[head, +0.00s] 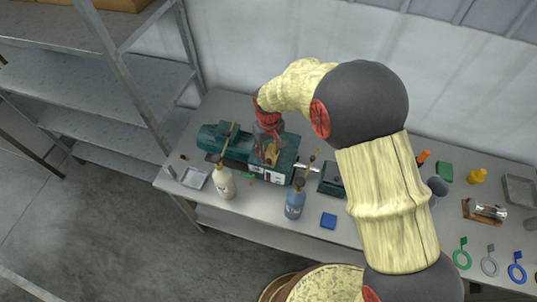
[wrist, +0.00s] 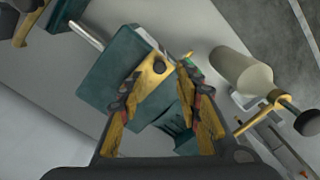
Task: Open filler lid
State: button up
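A dark green machine (head: 238,146) lies along the bench, with a pale panel on its front. A yellow piece with a dark round spot (wrist: 158,67) sits on the green body (wrist: 115,68); it may be the filler lid, but I cannot tell for sure. My gripper (head: 268,152) is over the right part of the machine, pointing down. In the wrist view my gripper (wrist: 156,82) has its two yellow fingers apart, with the yellow piece showing between and just beyond the tips. I see nothing held. Whether a finger touches the piece is unclear. My gripper hides part of the machine's top in the head view.
A cream bottle (head: 224,183) and a blue bottle (head: 295,201) stand in front of the machine. Grey shelving (head: 100,88) stands at left. Several small items lie at right.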

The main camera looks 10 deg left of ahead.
aim_at(269, 160)
jog(key=shift+f, duration=2)
jog(key=shift+c, duration=0.3)
jog(key=c, duration=0.7)
grip_shut()
